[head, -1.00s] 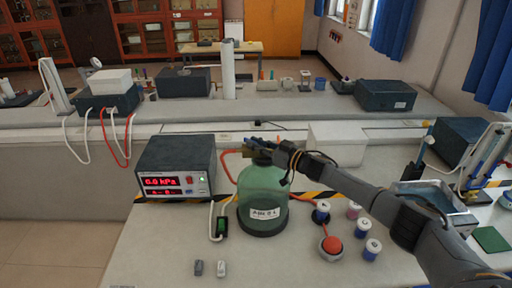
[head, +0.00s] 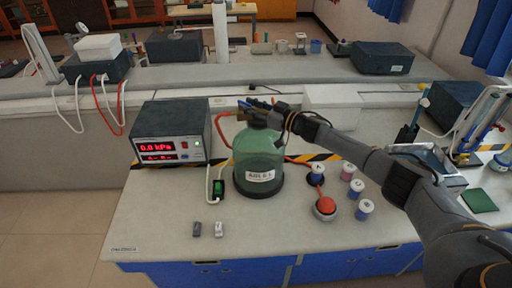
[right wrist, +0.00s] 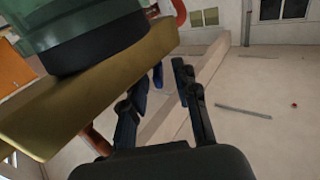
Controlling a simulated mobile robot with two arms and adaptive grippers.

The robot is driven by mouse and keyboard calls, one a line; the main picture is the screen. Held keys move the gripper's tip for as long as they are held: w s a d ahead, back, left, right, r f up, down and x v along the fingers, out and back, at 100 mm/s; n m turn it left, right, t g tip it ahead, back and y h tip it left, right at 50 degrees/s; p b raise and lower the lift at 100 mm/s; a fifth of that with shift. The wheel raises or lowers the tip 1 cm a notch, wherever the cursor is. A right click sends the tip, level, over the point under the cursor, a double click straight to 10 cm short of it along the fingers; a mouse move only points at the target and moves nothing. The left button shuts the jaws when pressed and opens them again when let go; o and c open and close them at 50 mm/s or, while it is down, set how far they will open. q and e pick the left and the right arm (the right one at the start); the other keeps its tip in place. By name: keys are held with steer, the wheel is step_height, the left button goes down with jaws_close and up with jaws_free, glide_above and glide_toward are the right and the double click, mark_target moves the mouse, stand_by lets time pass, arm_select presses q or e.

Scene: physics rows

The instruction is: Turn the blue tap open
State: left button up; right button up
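A green glass bottle (head: 258,158) with a paper label stands on the bench. Brass-coloured and blue parts sit at its top, beside my right gripper (head: 270,110). In the right wrist view, a wide brass piece (right wrist: 95,92) crosses the left side under the green glass. The blue tap (right wrist: 141,92) shows just past the fingers of my right gripper (right wrist: 160,100), nearer the left finger. The fingers stand apart with a gap between them. I cannot tell whether either one touches the tap. My left gripper is in neither view.
A dark meter box (head: 173,132) with a red display stands left of the bottle. Several small labelled jars (head: 364,209) and a red-topped round item (head: 325,207) are at its right. The front of the bench (head: 270,232) is mostly clear.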

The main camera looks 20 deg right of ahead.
steer(key=shift+a+m+t+h+p, duration=0.15)
steer(key=shift+m+t+h+p, duration=0.45)
steer(key=shift+m+h+p, duration=0.25)
steer(key=m+h, duration=0.1)
steer(key=t+h+p, duration=0.1)
steer(key=shift+s+a+m+h, duration=0.2)
steer(key=shift+m+h, duration=0.15)
steer(key=s+a+m+h+b, duration=0.5)
steer(key=s+m+h+b, duration=0.2)
steer(key=s+h+b, duration=0.55)
steer(key=s+f+g+y, duration=0.1)
steer(key=s+f, duration=0.2)
steer(key=f, duration=0.4)
steer(key=s+f+n+g+y, duration=0.1)
steer(key=s+f+g, duration=0.1)
steer(key=s+f, duration=0.2)
steer(key=s+f+g+y+p, duration=0.1)
steer(key=s+f, duration=0.3)
steer(key=f, duration=0.7)
steer(key=shift+d+n+g, duration=0.4)
steer(key=shift+d+g, duration=0.05)
steer(key=shift+g, duration=0.25)
